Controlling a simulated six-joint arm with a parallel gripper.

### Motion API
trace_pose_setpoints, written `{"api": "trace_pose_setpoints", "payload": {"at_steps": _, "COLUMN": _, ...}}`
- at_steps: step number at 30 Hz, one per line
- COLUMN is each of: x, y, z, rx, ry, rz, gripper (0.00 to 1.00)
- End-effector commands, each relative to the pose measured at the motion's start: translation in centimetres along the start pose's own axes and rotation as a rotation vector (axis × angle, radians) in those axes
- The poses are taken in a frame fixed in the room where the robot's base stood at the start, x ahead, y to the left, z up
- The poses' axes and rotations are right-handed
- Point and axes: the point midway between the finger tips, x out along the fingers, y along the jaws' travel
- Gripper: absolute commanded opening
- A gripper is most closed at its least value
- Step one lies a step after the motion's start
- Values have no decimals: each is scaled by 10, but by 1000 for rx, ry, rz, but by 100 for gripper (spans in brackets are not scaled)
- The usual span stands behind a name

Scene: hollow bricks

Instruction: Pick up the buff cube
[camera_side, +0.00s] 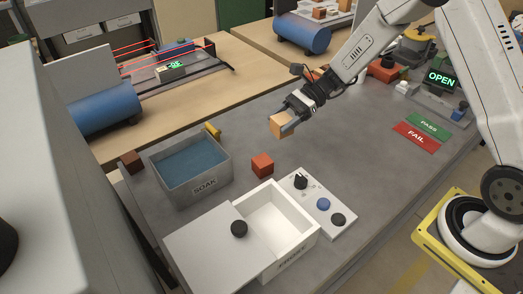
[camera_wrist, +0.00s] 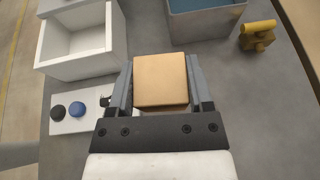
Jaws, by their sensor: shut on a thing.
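The buff cube (camera_side: 279,125) is held at the end of my gripper (camera_side: 288,118) in the side view. In the wrist view the buff cube (camera_wrist: 161,80) sits between the two grey fingers of my gripper (camera_wrist: 160,88), which are shut on its sides. The cube appears raised above the grey table, with bare table around it. Its underside is hidden.
A panel with knobs (camera_side: 323,204) lies beside the box. A brass valve (camera_wrist: 257,36) stands near the tub.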

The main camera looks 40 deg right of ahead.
Motion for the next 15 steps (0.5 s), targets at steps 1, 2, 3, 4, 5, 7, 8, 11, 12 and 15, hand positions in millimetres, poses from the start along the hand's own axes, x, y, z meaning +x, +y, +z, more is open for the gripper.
{"api": "trace_pose_setpoints", "payload": {"at_steps": 1, "x": -2, "y": 5, "z": 2, "rx": -1, "ry": 0, "rz": -1, "gripper": 0}}
{"api": "trace_pose_setpoints", "payload": {"at_steps": 2, "x": -3, "y": 7, "z": 3, "rx": -1, "ry": 0, "rz": -1, "gripper": 0}}
{"api": "trace_pose_setpoints", "payload": {"at_steps": 3, "x": -4, "y": 10, "z": 4, "rx": 0, "ry": 0, "rz": -1, "gripper": 0}}
{"api": "trace_pose_setpoints", "payload": {"at_steps": 4, "x": -5, "y": 12, "z": 5, "rx": 0, "ry": 0, "rz": -1, "gripper": 0}}
{"api": "trace_pose_setpoints", "payload": {"at_steps": 5, "x": -6, "y": 14, "z": 5, "rx": 0, "ry": 0, "rz": -1, "gripper": 0}}
{"api": "trace_pose_setpoints", "payload": {"at_steps": 7, "x": -7, "y": 17, "z": 6, "rx": 0, "ry": 0, "rz": -1, "gripper": 0}}
{"api": "trace_pose_setpoints", "payload": {"at_steps": 8, "x": -8, "y": 18, "z": 6, "rx": 0, "ry": 0, "rz": -1, "gripper": 0}}
{"api": "trace_pose_setpoints", "payload": {"at_steps": 11, "x": -8, "y": 20, "z": 7, "rx": -1, "ry": 0, "rz": -1, "gripper": 0}}
{"api": "trace_pose_setpoints", "payload": {"at_steps": 12, "x": -9, "y": 21, "z": 8, "rx": -1, "ry": 0, "rz": -1, "gripper": 0}}
{"api": "trace_pose_setpoints", "payload": {"at_steps": 15, "x": -9, "y": 21, "z": 8, "rx": -1, "ry": -1, "rz": -1, "gripper": 0}}
